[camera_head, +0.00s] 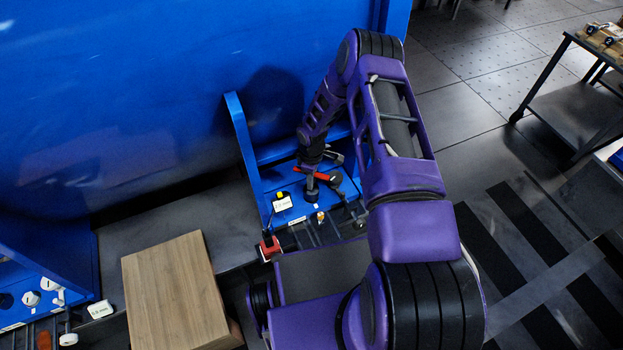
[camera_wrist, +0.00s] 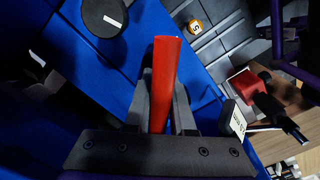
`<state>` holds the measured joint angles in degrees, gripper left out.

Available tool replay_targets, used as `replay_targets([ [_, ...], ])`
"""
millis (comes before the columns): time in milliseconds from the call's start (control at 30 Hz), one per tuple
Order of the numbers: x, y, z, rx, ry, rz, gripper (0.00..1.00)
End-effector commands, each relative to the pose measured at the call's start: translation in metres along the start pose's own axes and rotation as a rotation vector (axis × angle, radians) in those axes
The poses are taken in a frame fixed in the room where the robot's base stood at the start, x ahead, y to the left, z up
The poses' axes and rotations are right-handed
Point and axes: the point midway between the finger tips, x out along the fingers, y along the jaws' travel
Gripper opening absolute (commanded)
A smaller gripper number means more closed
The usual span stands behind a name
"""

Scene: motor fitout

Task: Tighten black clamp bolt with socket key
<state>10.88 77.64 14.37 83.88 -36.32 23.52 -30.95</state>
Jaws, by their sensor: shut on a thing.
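My gripper (camera_wrist: 162,95) is shut on the red handle of a tool, which I take to be the socket key (camera_wrist: 166,62). The red bar also shows in the head view (camera_head: 324,177), below my wrist and over the blue fixture. A round black part with a white line, perhaps the black clamp bolt (camera_wrist: 104,17), lies just ahead and left of the fingers in the wrist view. A dark cylinder (camera_head: 312,195) shows under the red bar in the head view. Whether the key is seated on the bolt cannot be seen.
The blue fixture (camera_head: 240,140) has an upright side plate close to my wrist. A white label (camera_head: 282,204) and a red-and-black part (camera_head: 269,247) sit at its left. A wooden block (camera_head: 175,290) stands at lower left. A blue wall (camera_head: 150,90) rises behind.

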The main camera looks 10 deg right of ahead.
Motion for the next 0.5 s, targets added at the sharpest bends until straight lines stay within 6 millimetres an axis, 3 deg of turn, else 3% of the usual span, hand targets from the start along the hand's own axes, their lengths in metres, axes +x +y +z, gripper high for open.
replay_targets([
  [500,0.0098,0.0005,-0.0004,0.0,0.001,0.001,0.0],
])
